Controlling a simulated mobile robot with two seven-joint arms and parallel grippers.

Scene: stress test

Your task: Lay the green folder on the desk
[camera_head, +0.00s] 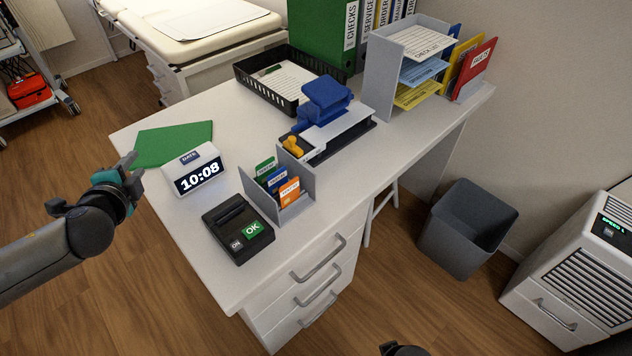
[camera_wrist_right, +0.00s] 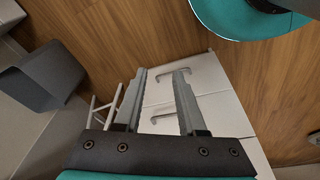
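The green folder (camera_head: 173,144) lies flat on the far left part of the white desk (camera_head: 225,110), behind the clock. My left gripper (camera_head: 137,168) is at the desk's left edge, beside the folder's left corner. Whether a fingertip touches the folder I cannot tell. My right gripper (camera_wrist_right: 158,72) is open and empty in the right wrist view, with the desk's drawer fronts beyond its fingers. The folder is not in that view.
A digital clock (camera_head: 195,169) stands just in front of the folder. A card terminal (camera_head: 238,228), a small card holder (camera_head: 297,208), a blue hole punch (camera_head: 325,98) and a black tray (camera_head: 246,78) are on the desk. A grey bin (camera_head: 466,228) stands right of the desk.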

